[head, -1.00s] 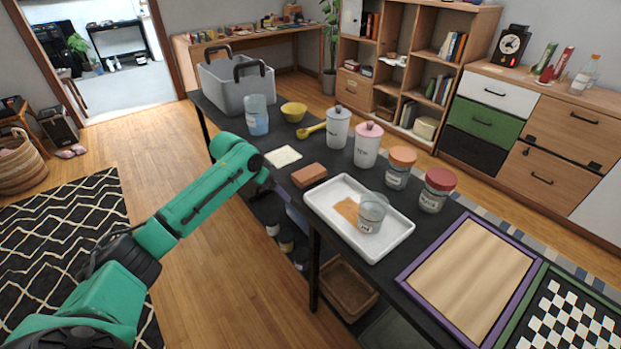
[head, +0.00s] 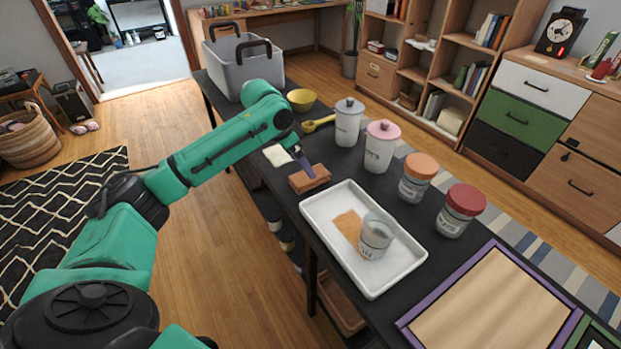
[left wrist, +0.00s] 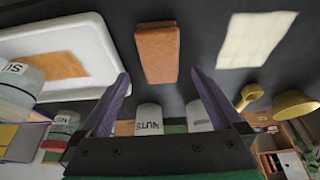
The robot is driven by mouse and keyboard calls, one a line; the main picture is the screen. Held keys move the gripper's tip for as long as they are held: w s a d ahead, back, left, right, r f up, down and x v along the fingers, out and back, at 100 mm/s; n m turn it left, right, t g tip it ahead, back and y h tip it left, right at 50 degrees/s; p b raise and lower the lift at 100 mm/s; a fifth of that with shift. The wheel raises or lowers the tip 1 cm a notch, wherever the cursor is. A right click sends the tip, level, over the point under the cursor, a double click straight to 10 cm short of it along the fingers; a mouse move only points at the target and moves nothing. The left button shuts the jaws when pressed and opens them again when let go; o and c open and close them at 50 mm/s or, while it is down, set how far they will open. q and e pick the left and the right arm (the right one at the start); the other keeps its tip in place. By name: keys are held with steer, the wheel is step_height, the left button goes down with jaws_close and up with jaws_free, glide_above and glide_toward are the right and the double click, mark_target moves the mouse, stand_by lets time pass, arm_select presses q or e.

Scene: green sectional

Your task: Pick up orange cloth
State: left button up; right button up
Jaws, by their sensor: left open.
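The orange cloth (head: 346,226) lies flat in the white tray (head: 318,209). A clear labelled jar (head: 375,238) stands in the tray and covers part of the cloth in the head view; I cannot tell whether it rests on the cloth. In the left wrist view the cloth (left wrist: 62,66) is at the upper left, outside my fingers. My left gripper (head: 303,163) is open and empty, above the table near a reddish-brown block (head: 310,179). The block also shows in the wrist view (left wrist: 157,52), ahead between the fingertips. My right gripper is out of view.
A cream cloth (head: 279,156) lies beyond the block. A pink-lidded canister (head: 381,147), a white canister (head: 348,123) and two lidded jars stand along the far side. A yellow bowl (head: 301,100) and grey bin (head: 238,65) are farther back. A purple-framed board (head: 490,305) is at right.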

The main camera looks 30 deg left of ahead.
arm_select(q)
steer(key=x, duration=0.6)
steer(key=shift+f, duration=0.2)
steer(key=shift+r, duration=0.1)
steer(key=c, duration=1.2)
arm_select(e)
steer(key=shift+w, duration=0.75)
arm_select(q)
steer(key=shift+r, duration=0.1)
step_height(320, 180, up, 20)
steer(key=shift+f+p, duration=0.1)
steer(key=shift+p, duration=0.55)
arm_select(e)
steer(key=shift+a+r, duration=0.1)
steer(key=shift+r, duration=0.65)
